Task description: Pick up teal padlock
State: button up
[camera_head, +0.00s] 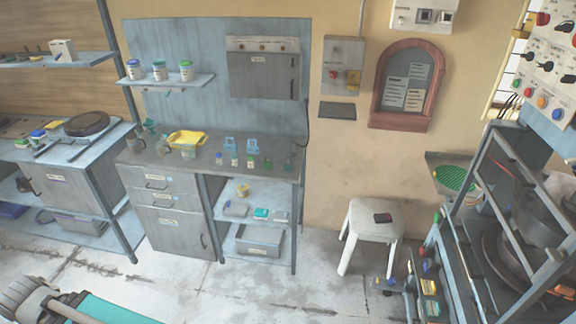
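I cannot single out the teal padlock with certainty at this size. On the grey workbench (205,146), two small light-blue pieces, a left one (231,145) and a right one (253,146), stand at the back and have padlock-like outlines. A small dark teal piece (288,163) is at the bench's right end. On the shelf below, a teal block (261,212) lies among other small items. Grey and teal parts, seemingly of my arm, show at the bottom left. My gripper's fingertips are not in view, and nothing on the bench is touched by it.
A yellow tray (187,138) and several small bottles stand on the workbench. A metal rack (500,210) fills the right side. The floor (190,287) in front of the bench is clear.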

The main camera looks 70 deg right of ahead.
aim_at(287, 167)
jog(key=u, duration=0.05)
jog(key=i, duration=2.35)
jog(key=z, duration=2.45)
